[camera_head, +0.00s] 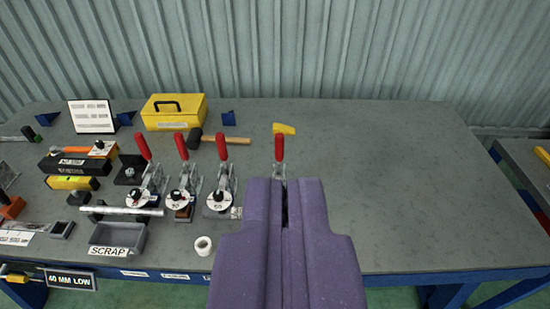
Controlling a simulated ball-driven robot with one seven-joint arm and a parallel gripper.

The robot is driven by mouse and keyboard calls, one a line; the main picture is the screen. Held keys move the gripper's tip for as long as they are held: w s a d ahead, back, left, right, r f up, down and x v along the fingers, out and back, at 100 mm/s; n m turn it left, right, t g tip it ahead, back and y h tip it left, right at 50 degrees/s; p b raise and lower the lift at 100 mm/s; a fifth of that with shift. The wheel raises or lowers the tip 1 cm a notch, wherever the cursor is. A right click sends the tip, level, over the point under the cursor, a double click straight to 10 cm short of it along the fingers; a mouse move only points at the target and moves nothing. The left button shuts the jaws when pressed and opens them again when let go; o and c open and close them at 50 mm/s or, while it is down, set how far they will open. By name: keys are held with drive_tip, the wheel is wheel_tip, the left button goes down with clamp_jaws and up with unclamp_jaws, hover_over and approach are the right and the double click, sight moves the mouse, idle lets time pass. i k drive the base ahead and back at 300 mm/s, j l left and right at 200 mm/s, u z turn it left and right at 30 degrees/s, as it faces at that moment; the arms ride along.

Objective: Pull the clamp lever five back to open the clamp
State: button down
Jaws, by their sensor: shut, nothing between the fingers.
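Several toggle clamps stand in a row on the grey bench, each with a red lever handle pointing up. The handles are at the far left (142,147), second (181,146), third (222,147) and right (279,148). The three left clamps carry round white tags; their writing is too small to read surely, so I cannot tell which is lever five. My purple gripper (285,192) is shut and empty. In the picture its tips lie just below the right-hand red handle and hide most of that clamp's base. I cannot tell whether they touch.
A yellow toolbox (173,112), a hammer (220,140) and a yellow-headed tool (284,129) lie behind the clamps. A SCRAP tray (103,234) and white roll (203,246) are at the front left. The bench's right half (400,170) is clear. A corrugated wall stands behind.

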sight(220, 139)
drive_tip(key=i+j, duration=0.15)
drive_tip(key=i, duration=0.45)
drive_tip(key=i+j, duration=0.15)
drive_tip(key=i, duration=0.45)
drive_tip(key=i+j, duration=0.15)
drive_tip(key=i, duration=0.45)
